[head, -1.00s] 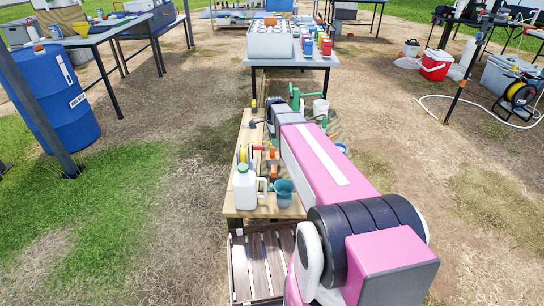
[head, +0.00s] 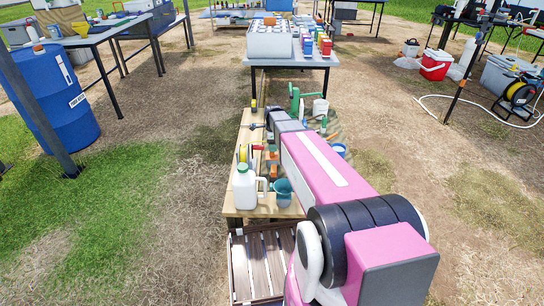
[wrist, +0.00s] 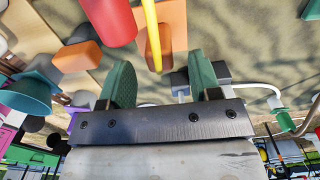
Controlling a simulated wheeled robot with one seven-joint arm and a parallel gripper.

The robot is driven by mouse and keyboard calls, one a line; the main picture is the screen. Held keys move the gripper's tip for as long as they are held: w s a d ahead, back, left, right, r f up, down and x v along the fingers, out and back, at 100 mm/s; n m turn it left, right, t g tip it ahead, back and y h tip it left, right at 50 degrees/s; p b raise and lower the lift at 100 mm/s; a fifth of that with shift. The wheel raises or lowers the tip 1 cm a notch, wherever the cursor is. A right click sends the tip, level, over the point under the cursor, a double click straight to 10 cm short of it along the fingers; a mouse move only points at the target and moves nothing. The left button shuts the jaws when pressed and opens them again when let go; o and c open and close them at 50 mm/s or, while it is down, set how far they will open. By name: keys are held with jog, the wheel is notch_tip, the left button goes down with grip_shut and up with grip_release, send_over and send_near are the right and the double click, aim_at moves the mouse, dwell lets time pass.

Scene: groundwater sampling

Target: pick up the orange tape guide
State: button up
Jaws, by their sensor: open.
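In the wrist view an orange rounded piece (wrist: 158,48) shows ahead of my gripper (wrist: 162,80), between the lines of its two green fingers. A second orange block (wrist: 76,56) lies to the left. I cannot tell for sure which orange piece is the tape guide. In the head view small orange parts (head: 273,170) show on the wooden bench, left of my arm, which hides the gripper there.
A white jug with a green cap (head: 245,187) and a teal cup (head: 283,192) stand at the near end of the wooden bench (head: 232,205). The teal cup also shows in the wrist view (wrist: 27,98). A slatted crate (head: 262,270) is below.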

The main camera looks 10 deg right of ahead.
aim_at(272, 155)
jog(key=shift+f, duration=2)
jog(key=c, duration=1)
jog(key=shift+r, duration=0.15)
